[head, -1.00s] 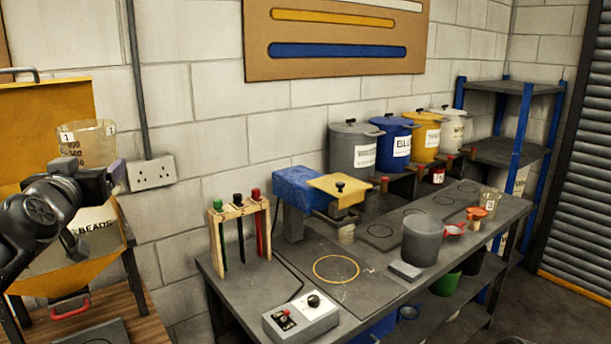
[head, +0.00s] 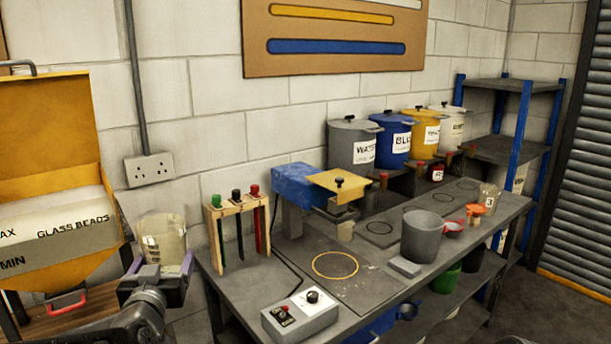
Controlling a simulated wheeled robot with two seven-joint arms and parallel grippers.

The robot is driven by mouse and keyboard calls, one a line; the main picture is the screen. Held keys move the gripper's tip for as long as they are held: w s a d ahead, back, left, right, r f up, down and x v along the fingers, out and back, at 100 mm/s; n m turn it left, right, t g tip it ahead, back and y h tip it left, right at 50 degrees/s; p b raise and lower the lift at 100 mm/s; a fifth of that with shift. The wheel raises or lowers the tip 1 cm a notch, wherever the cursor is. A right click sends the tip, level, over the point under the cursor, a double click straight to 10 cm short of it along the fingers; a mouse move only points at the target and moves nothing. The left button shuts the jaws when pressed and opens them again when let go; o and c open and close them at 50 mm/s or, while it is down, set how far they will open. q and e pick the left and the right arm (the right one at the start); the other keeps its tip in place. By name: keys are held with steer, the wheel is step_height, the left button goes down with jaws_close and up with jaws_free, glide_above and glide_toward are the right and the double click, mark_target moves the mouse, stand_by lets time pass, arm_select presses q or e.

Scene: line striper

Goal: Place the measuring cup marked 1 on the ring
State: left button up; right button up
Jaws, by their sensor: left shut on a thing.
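The measuring cup marked 1 (head: 163,238) is clear plastic with dark printed marks. It stands roughly upright in my left gripper (head: 158,268), which is shut on it, left of the bench's near left end. The yellow ring (head: 335,279) is painted on a dark plate on the bench top and is empty. The cup is apart from the ring, to its left. My right gripper is not in view.
A control box (head: 300,314) sits in front of the ring. A wooden rack (head: 237,228) with coloured-handled tools stands behind, between cup and ring. A blue and yellow machine (head: 318,187) is behind the ring; a grey pot (head: 422,236) and grey block (head: 404,266) are to its right.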

arm_select(q)
steer(key=d+f+h, duration=0.1)
steer(key=d+f, duration=0.2)
steer(key=f, duration=0.4)
steer(key=s+d+f+m+h+b, duration=0.1)
steer(key=d+f, duration=0.2)
steer(key=f, duration=0.4)
steer(key=s+d+f, duration=0.1)
steer(key=d+f, duration=0.2)
steer(key=f, duration=0.3)
steer(key=shift+s+f+m+h, duration=0.25)
steer(key=shift+f+m+h, duration=0.15)
steer(key=shift+d, duration=0.15)
